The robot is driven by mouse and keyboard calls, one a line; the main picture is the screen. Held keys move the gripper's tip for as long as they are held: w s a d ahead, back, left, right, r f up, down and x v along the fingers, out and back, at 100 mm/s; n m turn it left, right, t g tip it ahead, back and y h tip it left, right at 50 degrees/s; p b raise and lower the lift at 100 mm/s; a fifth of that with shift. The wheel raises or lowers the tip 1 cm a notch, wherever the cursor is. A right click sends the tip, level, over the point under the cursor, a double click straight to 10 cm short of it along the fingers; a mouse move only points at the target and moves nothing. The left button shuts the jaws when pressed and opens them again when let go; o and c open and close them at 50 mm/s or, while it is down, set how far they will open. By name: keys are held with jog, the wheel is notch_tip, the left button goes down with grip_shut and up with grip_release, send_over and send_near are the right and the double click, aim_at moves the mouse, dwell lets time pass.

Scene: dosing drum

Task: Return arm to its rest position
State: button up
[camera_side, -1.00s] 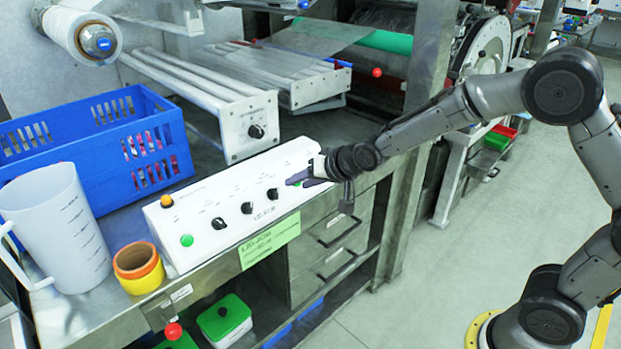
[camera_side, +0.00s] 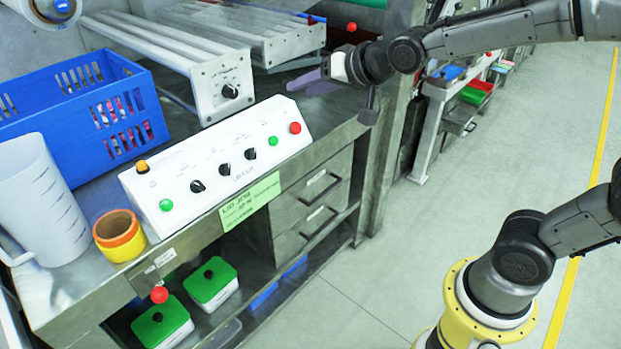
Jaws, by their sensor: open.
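My gripper (camera_side: 306,83) is open and empty. It is in the air behind the right end of the white control box, clear of its face, with its fingers pointing left. The white control box (camera_side: 218,168) sits on the metal bench. It has several black knobs, green buttons, an orange lamp at its left end and a red button (camera_side: 295,128) at its right end. My arm reaches in from the upper right. The fingers show small, and their tips are hard to make out.
A blue crate (camera_side: 85,115), a white measuring jug (camera_side: 45,205) and a yellow-orange tape roll (camera_side: 119,237) stand on the bench's left side. A roller unit (camera_side: 225,85) stands behind the box. Green-lidded containers (camera_side: 210,280) sit on the shelf below. Floor at the right is free.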

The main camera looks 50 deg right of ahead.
jog(key=s+d+r+n+g, duration=0.1)
jog(key=s+r, duration=0.2)
jog(key=s, duration=0.8)
jog(key=s+f+n+g, duration=0.2)
jog(key=s+f, duration=0.2)
jog(key=s, duration=0.4)
jog(key=s+f+n+g, duration=0.3)
jog(key=s+f, duration=0.1)
jog(key=s, duration=0.4)
jog(key=shift+s+d, duration=0.15)
jog(key=shift+d, duration=0.1)
